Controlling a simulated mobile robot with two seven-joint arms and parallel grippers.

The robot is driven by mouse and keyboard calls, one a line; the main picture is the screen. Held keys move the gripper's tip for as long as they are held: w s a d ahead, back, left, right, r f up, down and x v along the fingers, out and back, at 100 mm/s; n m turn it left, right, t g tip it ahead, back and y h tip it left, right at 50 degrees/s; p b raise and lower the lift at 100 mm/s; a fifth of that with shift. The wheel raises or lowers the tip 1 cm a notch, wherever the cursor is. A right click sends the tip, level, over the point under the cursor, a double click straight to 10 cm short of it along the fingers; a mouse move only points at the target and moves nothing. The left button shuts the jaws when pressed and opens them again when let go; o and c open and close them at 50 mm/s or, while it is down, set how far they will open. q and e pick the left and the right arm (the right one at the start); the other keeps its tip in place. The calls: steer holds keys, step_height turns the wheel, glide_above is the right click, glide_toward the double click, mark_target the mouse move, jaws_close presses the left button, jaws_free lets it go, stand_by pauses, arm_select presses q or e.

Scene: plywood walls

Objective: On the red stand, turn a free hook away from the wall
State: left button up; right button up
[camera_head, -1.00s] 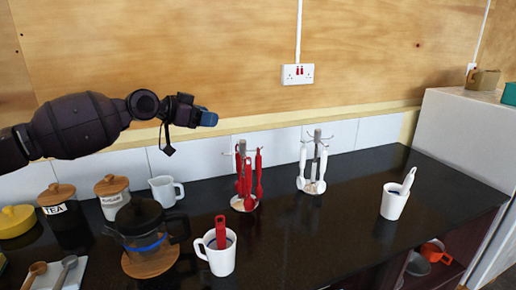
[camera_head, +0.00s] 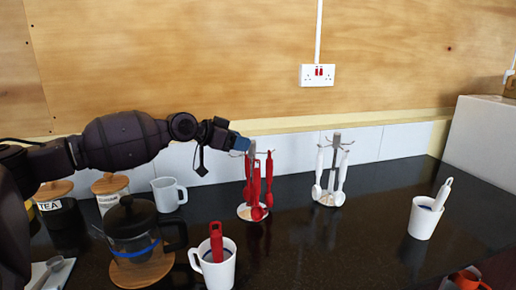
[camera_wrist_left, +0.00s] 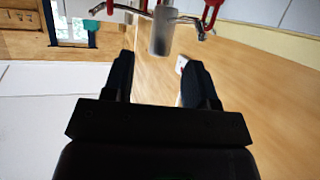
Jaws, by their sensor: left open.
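The red stand (camera_head: 252,148) is a grey post with hooks on a round pale base, hung with several red utensils (camera_head: 269,178). A thin hook (camera_head: 235,154) with nothing visible on it sticks out to the left, just under my left gripper (camera_head: 240,142). The gripper is open and empty at the top of the stand. In the left wrist view, the stand's post (camera_wrist_left: 160,35) stands just beyond and between the open fingertips (camera_wrist_left: 157,70), with hook arms to both sides and red handles at the upper edge. Contact cannot be told. My right gripper is out of view.
A similar stand with white utensils (camera_head: 330,180) is to the right. A white mug with a red utensil (camera_head: 214,268) and a French press (camera_head: 135,235) stand in front. The wall is close behind; the counter's right middle is clear.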

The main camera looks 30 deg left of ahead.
mark_target(252, 149)
arm_select(q)
steer(key=b+x, duration=0.1)
steer(key=x, duration=0.5)
steer(key=shift+w+d, duration=0.15)
steer(key=shift+w, duration=0.1)
steer(key=shift+f, duration=0.15)
jaws_close()
